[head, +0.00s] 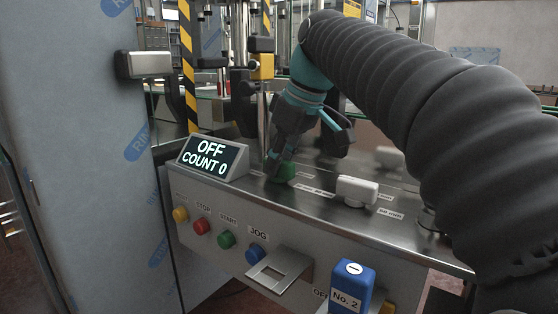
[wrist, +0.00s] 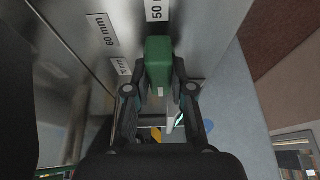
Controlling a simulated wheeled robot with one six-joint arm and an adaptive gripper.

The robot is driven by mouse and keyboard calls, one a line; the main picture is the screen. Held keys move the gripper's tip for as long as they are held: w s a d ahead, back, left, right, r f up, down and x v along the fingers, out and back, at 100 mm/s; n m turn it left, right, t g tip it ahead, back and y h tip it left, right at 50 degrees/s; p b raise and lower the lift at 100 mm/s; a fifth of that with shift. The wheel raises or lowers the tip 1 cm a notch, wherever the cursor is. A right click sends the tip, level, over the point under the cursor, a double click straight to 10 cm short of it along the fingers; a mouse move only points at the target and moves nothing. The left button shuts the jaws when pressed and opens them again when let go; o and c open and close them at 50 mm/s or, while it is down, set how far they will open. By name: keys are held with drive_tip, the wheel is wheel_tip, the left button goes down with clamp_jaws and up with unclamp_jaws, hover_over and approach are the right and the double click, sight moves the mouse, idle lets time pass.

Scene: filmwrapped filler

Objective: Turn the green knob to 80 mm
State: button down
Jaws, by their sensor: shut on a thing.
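The green knob (head: 284,172) sits on the steel top of the machine's control panel, right of the display; my gripper (head: 274,160) hides part of it in the head view. In the wrist view the green knob (wrist: 158,62) is a long block between the two fingers of my gripper (wrist: 160,88), which are shut on it. Its far end faces the 50 mm label (wrist: 157,10); a small white mark shows at its near end. The 60 mm label (wrist: 102,30) lies left of it. A smaller label (wrist: 121,68) is too blurred to read.
The display (head: 212,158) reads OFF, COUNT 0. A white knob (head: 357,190) with labels stands to the right on the same top. Yellow, red, green and blue buttons (head: 257,254) line the front, with a blue No. 2 block (head: 351,288). Machine posts stand behind.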

drive_tip(key=c, duration=1)
unclamp_jaws()
drive_tip(key=v, duration=1.2)
drive_tip(key=shift+a, duration=0.15)
